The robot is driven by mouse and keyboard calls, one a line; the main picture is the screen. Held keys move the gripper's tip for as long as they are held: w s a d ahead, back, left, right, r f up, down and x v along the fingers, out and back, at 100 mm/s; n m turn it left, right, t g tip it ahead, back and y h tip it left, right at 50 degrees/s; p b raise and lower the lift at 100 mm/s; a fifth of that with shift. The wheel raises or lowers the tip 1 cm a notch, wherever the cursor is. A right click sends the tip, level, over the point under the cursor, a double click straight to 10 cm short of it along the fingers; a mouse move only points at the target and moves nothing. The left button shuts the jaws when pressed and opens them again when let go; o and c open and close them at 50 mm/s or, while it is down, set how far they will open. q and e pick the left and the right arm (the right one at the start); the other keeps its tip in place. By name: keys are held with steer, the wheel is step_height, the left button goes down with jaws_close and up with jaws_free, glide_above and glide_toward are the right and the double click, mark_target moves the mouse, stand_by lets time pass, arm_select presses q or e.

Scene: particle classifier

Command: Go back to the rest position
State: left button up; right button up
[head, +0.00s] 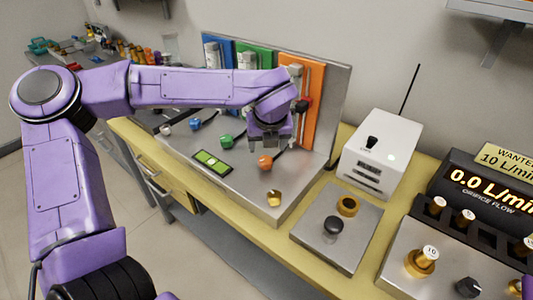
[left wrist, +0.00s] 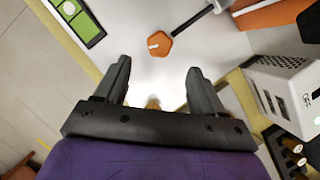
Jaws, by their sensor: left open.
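My left arm is purple and comes in from the left of the head view, reaching across the bench. Its left gripper (head: 269,143) points down over the metal panel (head: 205,172), near an orange knob (head: 265,162). In the left wrist view my left gripper (left wrist: 158,70) has its two dark fingers spread apart with nothing held between them. The orange knob (left wrist: 160,44) lies beyond the fingertips there. A small brass piece (left wrist: 152,102) shows partly between the fingers, mostly hidden by the gripper body. My right gripper is not in view.
A white box (head: 380,152) with an antenna stands right of the panel. A metal plate (head: 300,232) carries a brass ring and black knob. An orifice flow display (head: 470,190) is at far right. Blue, green and orange upright boards (head: 318,110) stand behind. Floor is clear at left.

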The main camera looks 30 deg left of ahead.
arm_select(q)
steer(key=shift+s+d+r, duration=0.15)
steer(key=shift+s+r, duration=0.05)
steer(key=shift+r, duration=0.35)
